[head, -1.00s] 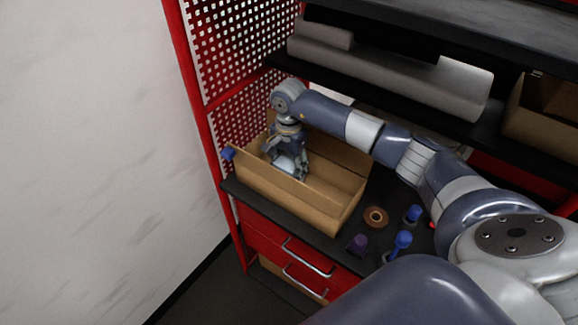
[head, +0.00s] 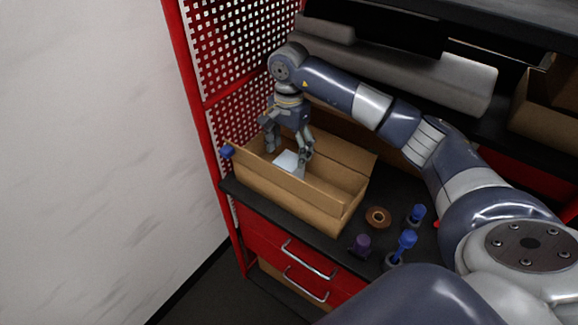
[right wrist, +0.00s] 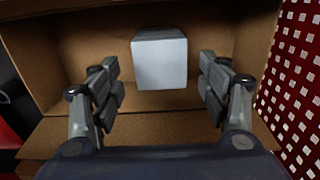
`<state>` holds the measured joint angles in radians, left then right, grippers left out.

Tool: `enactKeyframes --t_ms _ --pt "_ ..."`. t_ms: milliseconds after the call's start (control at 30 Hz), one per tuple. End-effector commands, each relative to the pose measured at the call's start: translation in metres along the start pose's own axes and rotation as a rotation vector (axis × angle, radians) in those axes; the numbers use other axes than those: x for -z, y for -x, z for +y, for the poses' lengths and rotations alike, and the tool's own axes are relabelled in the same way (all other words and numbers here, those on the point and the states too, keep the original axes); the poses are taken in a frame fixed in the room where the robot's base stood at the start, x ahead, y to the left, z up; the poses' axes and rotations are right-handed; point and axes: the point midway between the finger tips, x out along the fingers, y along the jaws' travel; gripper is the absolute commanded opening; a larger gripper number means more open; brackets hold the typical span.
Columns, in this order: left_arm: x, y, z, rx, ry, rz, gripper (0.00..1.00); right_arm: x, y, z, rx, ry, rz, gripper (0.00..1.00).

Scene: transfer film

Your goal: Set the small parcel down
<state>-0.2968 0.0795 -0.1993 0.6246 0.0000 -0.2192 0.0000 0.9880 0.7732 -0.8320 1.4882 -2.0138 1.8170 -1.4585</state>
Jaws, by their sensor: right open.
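The small parcel is a pale white-grey block (head: 287,160) inside the open cardboard box (head: 290,203), toward the box's left end. It also shows in the right wrist view (right wrist: 160,60), lying on the box floor between the fingers but apart from both. My right gripper (head: 288,150) points down over the box, open and empty, with its fingertips around the box's rim height. In the right wrist view my right gripper (right wrist: 162,95) has clear gaps on both sides of the parcel. The box's front wall hides the parcel's lower part in the head view. My left gripper is not in view.
The box stands on a black worktop above red drawers (head: 270,247). A brown ring (head: 378,217), a purple item (head: 361,244) and blue-topped items (head: 407,240) stand right of it. A red perforated panel (head: 240,120) is close behind on the left. A shelf with grey rolls (head: 420,75) overhangs behind.

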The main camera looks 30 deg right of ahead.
Motion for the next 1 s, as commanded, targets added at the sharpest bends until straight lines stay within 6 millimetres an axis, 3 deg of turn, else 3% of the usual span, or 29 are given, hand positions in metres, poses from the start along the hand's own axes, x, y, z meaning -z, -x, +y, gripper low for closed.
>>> enactKeyframes --t_ms 200,400,1000 --pt "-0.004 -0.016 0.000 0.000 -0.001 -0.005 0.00 0.001 0.034 0.000 0.002 -0.001 0.002 0.70" --pt "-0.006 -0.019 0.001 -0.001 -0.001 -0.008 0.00 0.000 0.050 0.000 0.000 0.000 0.000 0.70" --pt "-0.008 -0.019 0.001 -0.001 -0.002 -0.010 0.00 0.000 0.051 0.000 0.003 -0.004 -0.003 0.70"
